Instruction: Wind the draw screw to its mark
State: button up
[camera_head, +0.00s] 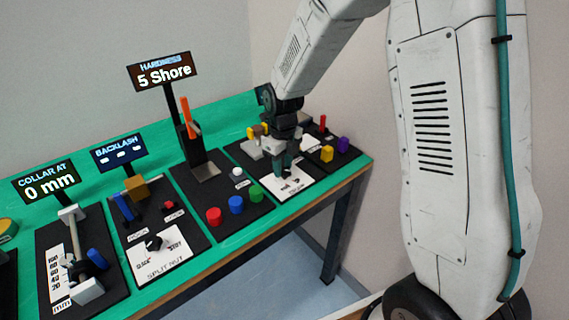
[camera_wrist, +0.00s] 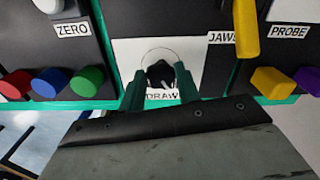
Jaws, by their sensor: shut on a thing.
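The draw screw shows in the wrist view as a small black knob (camera_wrist: 158,72) on a white plate (camera_wrist: 128,52) lettered "DRAW". A thin pale ring is drawn around the knob. My gripper (camera_wrist: 160,82) has its two green fingers on either side of the knob, shut on it. In the head view my gripper (camera_head: 284,168) points down over the same white plate (camera_head: 295,187) at the right end of the bench. There the knob is hidden by the fingers, and the plate's printing is too small to read. I cannot make out the mark clearly.
A yellow lever (camera_wrist: 245,30) stands right of the plate by the "JAWS" label. Yellow (camera_head: 327,153) and purple (camera_head: 343,144) knobs lie beyond it. Left are red, blue (camera_head: 236,204) and green buttons and a post with a "5 Shore" display (camera_head: 164,72). The bench's front edge is close.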

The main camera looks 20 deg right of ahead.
aim_at(283, 168)
jog(key=shift+w+r, duration=0.15)
jog(key=shift+w, duration=0.05)
jog(key=o, duration=1)
jog(key=shift+d, duration=0.1)
jog(key=shift+c, duration=0.2)
jog(key=shift+s, duration=0.1)
notch_tip(283, 168, up, 8)
jog(key=shift+f, duration=0.2)
